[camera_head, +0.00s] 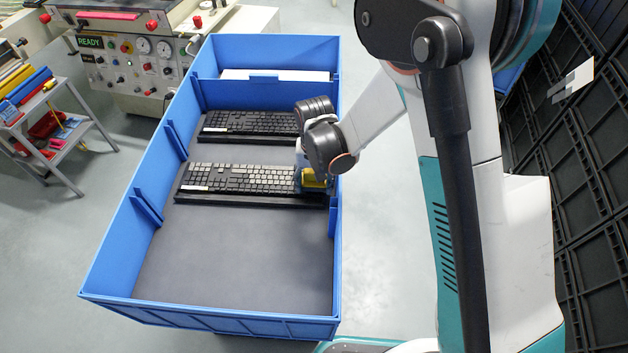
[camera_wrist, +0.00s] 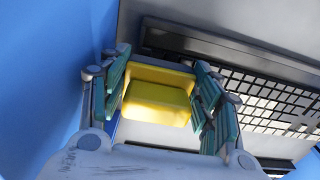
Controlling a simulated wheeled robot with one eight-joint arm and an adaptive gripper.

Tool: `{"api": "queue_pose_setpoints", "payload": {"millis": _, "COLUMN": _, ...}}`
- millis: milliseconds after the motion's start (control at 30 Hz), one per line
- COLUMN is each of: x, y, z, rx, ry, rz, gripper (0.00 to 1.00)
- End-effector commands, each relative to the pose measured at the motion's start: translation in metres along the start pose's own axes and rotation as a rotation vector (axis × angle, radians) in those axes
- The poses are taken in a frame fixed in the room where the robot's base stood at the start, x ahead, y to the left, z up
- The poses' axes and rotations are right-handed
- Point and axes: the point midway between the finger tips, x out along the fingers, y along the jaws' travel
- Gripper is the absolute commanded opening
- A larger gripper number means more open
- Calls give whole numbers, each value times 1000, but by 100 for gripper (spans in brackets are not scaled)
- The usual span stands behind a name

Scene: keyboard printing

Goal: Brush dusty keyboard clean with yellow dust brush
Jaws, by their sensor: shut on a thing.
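Two black keyboards lie in a large blue crate (camera_head: 120,240). The nearer keyboard (camera_head: 235,180) sits across the crate's middle, and the farther keyboard (camera_head: 245,123) lies behind it. My gripper (camera_head: 314,182) is at the right end of the nearer keyboard, by the crate's right wall. In the wrist view my gripper (camera_wrist: 158,98) is shut on the yellow dust brush (camera_wrist: 158,100), with fingers on both sides. A keyboard (camera_wrist: 270,100) shows right of the brush. The bristles are hidden, so I cannot tell whether they touch keys. Dust is too small to make out.
The crate floor (camera_head: 235,260) in front of the nearer keyboard is bare. A divider closes off the crate's far end, where a white item (camera_head: 275,75) lies. A control machine (camera_head: 130,55) and a tool cart (camera_head: 55,130) stand left. Dark panels (camera_head: 580,180) stand right.

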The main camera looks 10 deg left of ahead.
Motion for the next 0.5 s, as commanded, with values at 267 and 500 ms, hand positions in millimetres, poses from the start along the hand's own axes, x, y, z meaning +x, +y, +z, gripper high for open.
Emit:
{"api": "queue_pose_setpoints", "payload": {"millis": 267, "x": 8, "y": 0, "z": 0, "rx": 0, "ry": 0, "rz": 0, "gripper": 29}}
{"api": "queue_pose_setpoints", "payload": {"millis": 500, "x": 10, "y": -2, "z": 0, "rx": -1, "ry": 0, "rz": 0, "gripper": 29}}
